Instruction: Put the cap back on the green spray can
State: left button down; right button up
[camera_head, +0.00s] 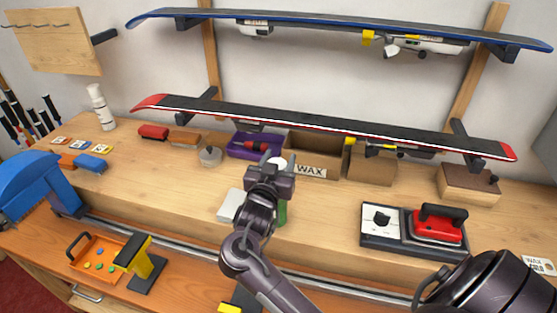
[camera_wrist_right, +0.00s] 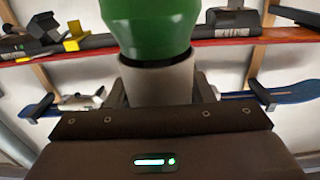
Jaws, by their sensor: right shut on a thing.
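The green spray can (camera_head: 282,213) stands on the raised bench top, mostly hidden behind my right gripper and arm. In the right wrist view, which looks upside down, its green body (camera_wrist_right: 153,25) is large at the top centre. My right gripper (camera_head: 277,168) is shut on the pale grey cap (camera_wrist_right: 158,82), one finger on each side. The cap's whitish top (camera_head: 277,159) shows between the fingertips in the head view. The cap is in line with the can at its narrow end, with a dark band between them. I cannot tell whether it is seated. My left gripper is out of view.
A white block (camera_head: 230,204) lies left of the can. A WAX box (camera_head: 318,167) and a purple tray (camera_head: 245,147) stand behind. A red iron (camera_head: 437,228) stands right. A red-edged ski (camera_head: 330,127) hangs above the back. Bench between can and iron is clear.

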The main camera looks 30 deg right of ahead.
jog(key=o, duration=1.1)
jog(key=shift+o, duration=0.2)
jog(key=o, duration=0.4)
jog(key=shift+r, duration=0.1)
jog(key=shift+r+p, duration=3.35)
jog(key=shift+r, duration=0.05)
